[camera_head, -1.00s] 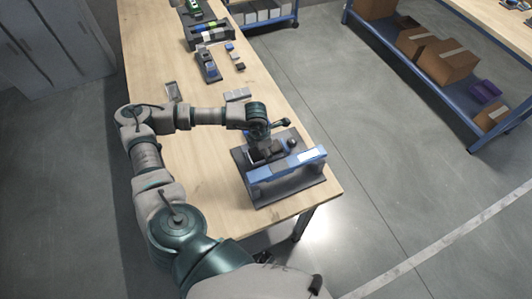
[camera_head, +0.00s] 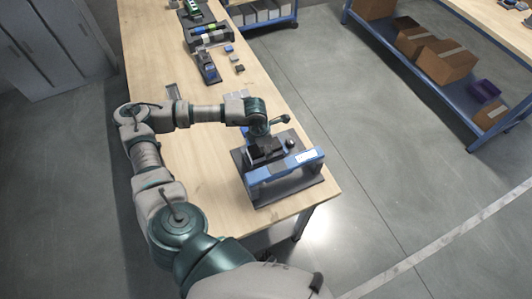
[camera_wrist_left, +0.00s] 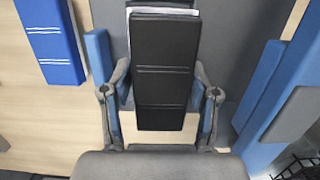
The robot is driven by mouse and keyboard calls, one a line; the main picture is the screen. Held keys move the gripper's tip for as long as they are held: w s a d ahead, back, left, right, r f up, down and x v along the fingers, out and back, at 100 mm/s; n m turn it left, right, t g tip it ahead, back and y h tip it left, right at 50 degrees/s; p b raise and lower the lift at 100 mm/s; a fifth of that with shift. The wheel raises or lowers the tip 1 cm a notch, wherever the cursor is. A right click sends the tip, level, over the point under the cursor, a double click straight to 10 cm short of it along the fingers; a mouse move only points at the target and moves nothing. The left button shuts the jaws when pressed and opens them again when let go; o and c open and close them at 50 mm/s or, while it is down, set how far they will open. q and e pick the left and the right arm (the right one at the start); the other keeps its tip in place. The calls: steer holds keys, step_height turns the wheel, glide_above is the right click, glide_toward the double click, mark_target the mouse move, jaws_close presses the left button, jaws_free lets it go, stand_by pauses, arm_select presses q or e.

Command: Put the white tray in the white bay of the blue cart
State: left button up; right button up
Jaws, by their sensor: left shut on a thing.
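My left gripper (camera_head: 264,143) is over the near end of the wooden bench, at a dark fixture with a blue bar (camera_head: 284,169). In the left wrist view its fingers (camera_wrist_left: 160,103) are closed on the two sides of a black ribbed block (camera_wrist_left: 165,70). A thin white edge shows around the block's far end; what it belongs to is unclear. I cannot pick out the white tray with certainty. A blue-framed cart (camera_head: 268,24) with pale bins stands at the top, cut off by the picture edge; its bays cannot be told apart. My right gripper is not in view.
Small grey and blue parts and a dark rack (camera_head: 207,34) lie along the bench (camera_head: 205,145). A blue shelf (camera_head: 420,75) with cardboard boxes (camera_head: 446,61) and a purple bin (camera_head: 485,90) stands at right. The grey floor between is clear.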

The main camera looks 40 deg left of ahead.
arm_select(q)
steer(key=shift+a+r+p, duration=0.2)
steer(key=shift+r+p, duration=0.6)
steer(key=shift+r, duration=0.85)
steer(key=shift+d, duration=0.1)
